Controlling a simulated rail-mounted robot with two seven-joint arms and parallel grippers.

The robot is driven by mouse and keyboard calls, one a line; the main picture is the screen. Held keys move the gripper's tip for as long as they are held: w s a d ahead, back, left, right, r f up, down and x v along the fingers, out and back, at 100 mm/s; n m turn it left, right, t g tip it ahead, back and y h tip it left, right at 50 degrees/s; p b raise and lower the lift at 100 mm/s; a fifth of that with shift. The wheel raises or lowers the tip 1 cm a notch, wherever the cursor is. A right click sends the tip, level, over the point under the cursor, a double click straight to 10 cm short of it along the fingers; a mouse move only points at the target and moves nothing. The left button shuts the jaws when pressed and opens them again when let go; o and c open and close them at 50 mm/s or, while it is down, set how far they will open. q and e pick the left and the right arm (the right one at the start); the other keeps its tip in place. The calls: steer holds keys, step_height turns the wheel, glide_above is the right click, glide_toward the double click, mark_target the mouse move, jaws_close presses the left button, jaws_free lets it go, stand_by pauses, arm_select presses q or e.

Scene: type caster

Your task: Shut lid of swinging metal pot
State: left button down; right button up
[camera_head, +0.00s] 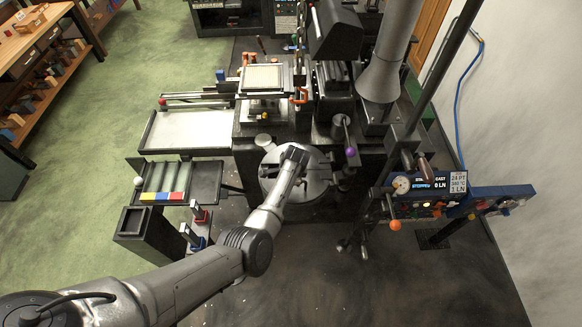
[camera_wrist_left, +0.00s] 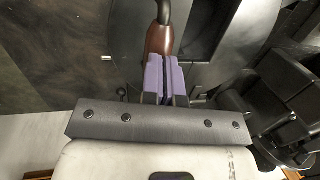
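The round grey metal pot (camera_head: 318,188) stands at the front of the type caster, and my left forearm and hand cover part of it. My left gripper (camera_head: 292,154) is over the pot. In the left wrist view its two purple finger pads (camera_wrist_left: 165,75) lie close together with a narrow gap. A brown wooden handle (camera_wrist_left: 160,40) on a dark curved rod is right at the fingertips, in line with them. I cannot tell whether the pads touch it, and no handle shows clearly between them. The lid's position is not clear. My right gripper is not in view.
A control panel (camera_head: 440,184) with an orange knob (camera_head: 395,225) stands at the right. A purple-knobbed lever (camera_head: 350,151) rises just right of the pot. A tray with coloured blocks (camera_head: 162,196) and a dark bin (camera_head: 135,222) are at the left. The floor in front is clear.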

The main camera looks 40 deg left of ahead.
arm_select(q)
steer(key=p+v, duration=0.4)
steer(key=p, duration=0.1)
steer(key=shift+a+r, duration=0.3)
steer(key=shift+r, duration=0.05)
steer(key=shift+s+d+r, duration=0.1)
steer(key=shift+r, duration=0.25)
steer(key=v, duration=0.8)
steer(key=shift+s+a+r+b, duration=0.3)
